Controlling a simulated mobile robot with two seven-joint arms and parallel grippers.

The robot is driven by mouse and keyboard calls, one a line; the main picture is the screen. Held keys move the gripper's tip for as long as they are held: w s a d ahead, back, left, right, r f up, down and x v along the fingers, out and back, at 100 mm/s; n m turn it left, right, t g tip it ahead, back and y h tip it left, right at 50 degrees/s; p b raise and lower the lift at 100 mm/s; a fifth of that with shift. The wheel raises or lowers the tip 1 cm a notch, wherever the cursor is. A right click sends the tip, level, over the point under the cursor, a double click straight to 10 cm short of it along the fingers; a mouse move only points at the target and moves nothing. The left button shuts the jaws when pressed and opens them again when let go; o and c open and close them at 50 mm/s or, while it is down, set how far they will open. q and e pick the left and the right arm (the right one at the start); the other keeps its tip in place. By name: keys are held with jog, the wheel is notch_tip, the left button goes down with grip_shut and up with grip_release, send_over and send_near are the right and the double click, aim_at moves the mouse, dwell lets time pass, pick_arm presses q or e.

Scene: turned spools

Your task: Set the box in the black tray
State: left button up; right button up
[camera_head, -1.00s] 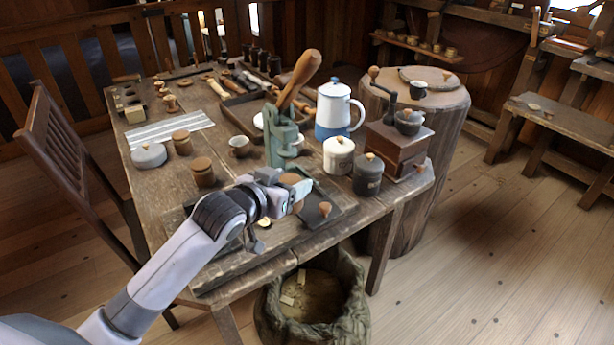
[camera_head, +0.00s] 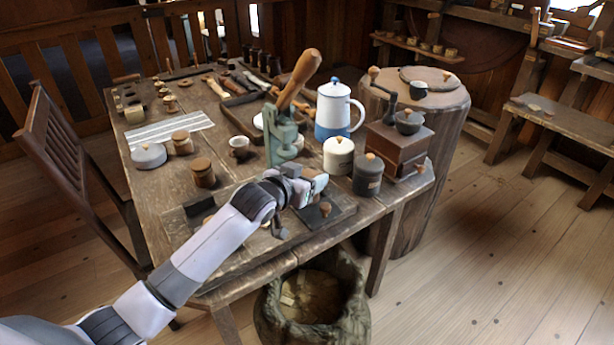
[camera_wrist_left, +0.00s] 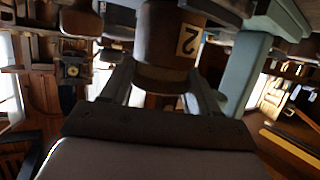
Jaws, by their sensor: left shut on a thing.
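My left gripper (camera_head: 316,186) is over the near right part of the table, in front of the green press. It is shut on a round, brown turned box (camera_wrist_left: 165,55), which carries a pale label with a "2" in the left wrist view. In the head view the gripper mostly hides this box. A dark tray (camera_head: 226,112) lies behind the press, with a white round thing partly in view in it. The press hides part of the tray. My right gripper is not in view.
The green press (camera_head: 281,140) with its wooden handle stands close behind the gripper. A cream canister (camera_head: 338,157), a dark canister (camera_head: 367,176), a blue-white pot (camera_head: 335,112) and a coffee grinder (camera_head: 395,148) crowd the right. Wooden jars (camera_head: 203,173) stand left.

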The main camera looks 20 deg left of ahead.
pick_arm(q)
jog(key=o, duration=1.1)
jog(key=shift+f, duration=0.1)
jog(key=shift+r, duration=0.2)
jog(key=p+v, duration=0.1)
jog(key=v, duration=1.1)
jog(key=shift+f, duration=0.1)
